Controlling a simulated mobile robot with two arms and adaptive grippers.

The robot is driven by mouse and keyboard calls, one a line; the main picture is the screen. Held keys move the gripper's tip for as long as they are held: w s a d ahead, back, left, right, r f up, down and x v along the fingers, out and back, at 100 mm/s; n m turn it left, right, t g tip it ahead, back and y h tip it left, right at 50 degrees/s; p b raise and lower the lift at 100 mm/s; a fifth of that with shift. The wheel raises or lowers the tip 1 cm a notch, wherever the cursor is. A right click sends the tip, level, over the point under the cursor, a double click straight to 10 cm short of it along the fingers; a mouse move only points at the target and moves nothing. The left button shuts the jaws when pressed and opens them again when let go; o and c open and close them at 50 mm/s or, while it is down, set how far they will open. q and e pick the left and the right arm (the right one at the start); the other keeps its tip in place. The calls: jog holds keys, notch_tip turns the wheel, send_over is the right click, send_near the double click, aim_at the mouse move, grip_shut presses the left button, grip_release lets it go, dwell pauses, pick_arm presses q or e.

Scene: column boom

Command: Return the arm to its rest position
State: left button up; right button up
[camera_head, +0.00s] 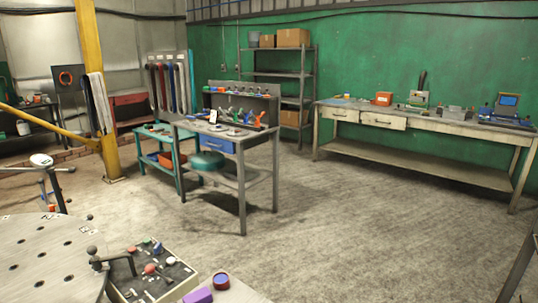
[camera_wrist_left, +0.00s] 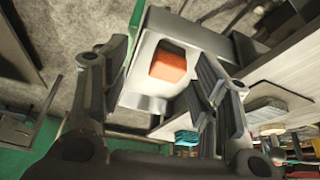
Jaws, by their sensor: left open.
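My left gripper (camera_wrist_left: 162,60) shows in the left wrist view with its two dark fingers spread wide apart. Nothing is held between the fingers. An orange block-like thing (camera_wrist_left: 168,66) in a pale holder (camera_wrist_left: 145,60) shows in the gap beyond them; I cannot tell how far away it is. Neither of my grippers shows in the head view, and my right gripper is in neither view.
In the head view, a round perforated metal table (camera_head: 45,262) and a board with knobs (camera_head: 150,275) are close at bottom left. A grey workbench (camera_head: 225,135) stands mid-room, a long wooden bench (camera_head: 420,118) at right. The floor (camera_head: 350,220) between is clear.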

pick_arm(q)
jog(key=s+a+f+n+y, duration=0.2)
jog(key=s+a+n, duration=0.25)
jog(key=a, duration=0.25)
notch_tip(320, 180, down, 27)
jog(key=s+m+g, duration=0.1)
jog(key=s+g, duration=0.1)
jog(key=s+a+f+g, duration=0.1)
jog(key=s+a+f, duration=0.1)
jog(key=s+f, duration=1.2)
jog(key=shift+s+a+f, duration=0.25)
jog(key=shift+s+f, duration=0.15)
jog(key=shift+s, duration=0.8)
